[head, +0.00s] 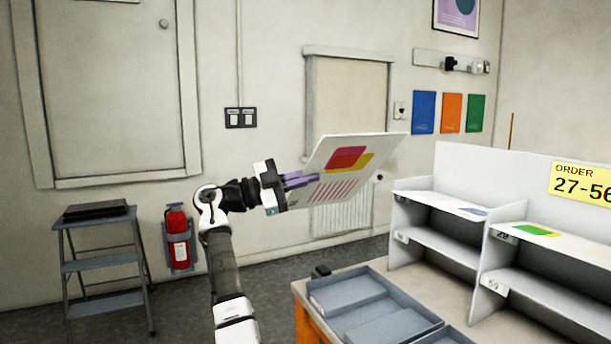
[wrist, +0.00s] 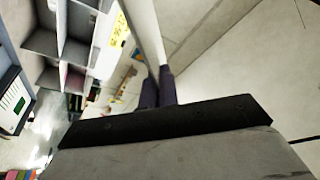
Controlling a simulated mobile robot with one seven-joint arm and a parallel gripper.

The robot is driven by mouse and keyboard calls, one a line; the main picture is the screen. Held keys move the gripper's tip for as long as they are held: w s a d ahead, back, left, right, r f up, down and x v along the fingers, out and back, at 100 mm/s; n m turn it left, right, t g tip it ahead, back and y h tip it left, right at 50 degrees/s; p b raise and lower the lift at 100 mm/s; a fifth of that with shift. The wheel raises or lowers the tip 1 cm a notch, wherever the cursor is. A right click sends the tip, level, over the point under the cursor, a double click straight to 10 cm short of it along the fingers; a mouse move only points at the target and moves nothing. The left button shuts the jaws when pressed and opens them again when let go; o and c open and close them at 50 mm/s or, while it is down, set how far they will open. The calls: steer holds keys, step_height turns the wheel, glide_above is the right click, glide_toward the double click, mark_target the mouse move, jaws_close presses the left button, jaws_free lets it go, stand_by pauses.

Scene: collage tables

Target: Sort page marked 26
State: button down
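A white page (head: 348,165) with pink, yellow and red printed shapes is held up in the air in the head view, tilted. My gripper (head: 298,180) is shut on its left edge with purple fingers. In the wrist view the gripper's fingers (wrist: 158,88) pinch the page (wrist: 146,35), which shows nearly edge-on. Small print near the page's lower left corner is too small to read. A grey sorting shelf (head: 430,210) stands at the right with numbered labels; one reads about 28 and one about 59. A yellow sign (head: 582,184) above it reads ORDER 27-56.
Grey trays (head: 350,290) lie on a table (head: 300,290) in front of the shelf. Pages with blue and green prints lie on upper shelf boards. The air around the page is clear.

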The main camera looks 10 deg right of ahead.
steer(key=shift+r+m+g+p, duration=0.3)
steer(key=shift+m+g+p, duration=0.1)
steer(key=shift+m+p, duration=0.55)
steer(key=m+y+p, duration=0.1)
steer(key=m, duration=0.1)
steer(key=shift+m+g, duration=0.3)
steer(key=shift+m, duration=0.05)
steer(key=m+y+p, duration=0.1)
steer(key=m+p, duration=0.1)
steer(key=m, duration=0.1)
steer(key=shift+m, duration=0.4)
steer(key=shift+f+m+y, duration=0.3)
steer(key=shift+m, duration=0.3)
steer(key=shift+f, duration=0.1)
